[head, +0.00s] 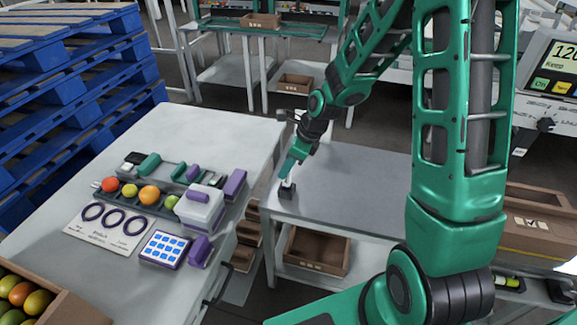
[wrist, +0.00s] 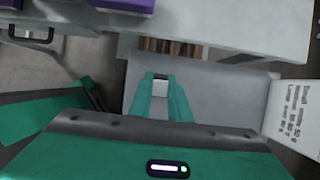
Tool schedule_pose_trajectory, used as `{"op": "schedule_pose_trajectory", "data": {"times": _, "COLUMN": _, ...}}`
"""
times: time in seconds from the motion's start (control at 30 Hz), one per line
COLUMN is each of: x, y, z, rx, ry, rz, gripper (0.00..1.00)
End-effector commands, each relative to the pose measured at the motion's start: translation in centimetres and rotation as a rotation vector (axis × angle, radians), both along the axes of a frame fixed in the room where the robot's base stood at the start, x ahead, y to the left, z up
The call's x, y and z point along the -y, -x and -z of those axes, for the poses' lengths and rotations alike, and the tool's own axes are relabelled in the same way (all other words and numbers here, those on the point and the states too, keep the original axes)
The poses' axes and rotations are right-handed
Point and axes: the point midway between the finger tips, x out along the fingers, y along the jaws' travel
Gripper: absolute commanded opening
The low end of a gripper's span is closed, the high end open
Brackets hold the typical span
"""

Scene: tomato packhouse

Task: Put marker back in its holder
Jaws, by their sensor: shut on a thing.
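My gripper (head: 290,176) reaches down over the left edge of the grey table (head: 350,190). Its green fingers (wrist: 162,98) are shut on a small pale thing (wrist: 160,86), apparently the marker, mostly hidden between them. A small dark block (head: 287,191), apparently the holder, stands on the table right under the fingertips. The pale thing seems upright above or in the block; I cannot tell whether it is seated. In the wrist view a dark bit shows at the fingertips.
A white bench (head: 190,135) at the left carries a sorting rig with several tomatoes, purple rings (head: 115,217) and a blue-button keypad (head: 165,248). A cardboard box (head: 318,250) sits on the shelf below the grey table. The grey tabletop right of the block is clear.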

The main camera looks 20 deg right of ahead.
Motion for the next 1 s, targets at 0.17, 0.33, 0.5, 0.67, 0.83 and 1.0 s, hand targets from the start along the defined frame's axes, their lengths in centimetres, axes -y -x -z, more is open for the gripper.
{"op": "schedule_pose_trajectory", "data": {"times": 0.17, "x": 0.0, "y": 0.0, "z": 0.3, "rx": 0.0, "ry": 0.0, "rz": 0.0, "gripper": 0.0}}
{"op": "schedule_pose_trajectory", "data": {"times": 0.33, "x": 0.0, "y": 0.0, "z": 0.6, "rx": -0.001, "ry": 0.0, "rz": 0.0, "gripper": 0.0}}
{"op": "schedule_pose_trajectory", "data": {"times": 0.5, "x": 0.0, "y": 0.0, "z": 0.9, "rx": -0.001, "ry": 0.0, "rz": 0.0, "gripper": 0.0}}
{"op": "schedule_pose_trajectory", "data": {"times": 0.67, "x": 0.0, "y": 0.0, "z": 1.2, "rx": 0.0, "ry": 0.0, "rz": 0.0, "gripper": 0.0}}
{"op": "schedule_pose_trajectory", "data": {"times": 0.83, "x": 0.0, "y": 0.0, "z": 1.5, "rx": 0.0, "ry": 0.0, "rz": 0.001, "gripper": 0.0}}
{"op": "schedule_pose_trajectory", "data": {"times": 1.0, "x": 0.0, "y": 0.0, "z": 1.8, "rx": -0.001, "ry": -0.001, "rz": 0.001, "gripper": 0.0}}
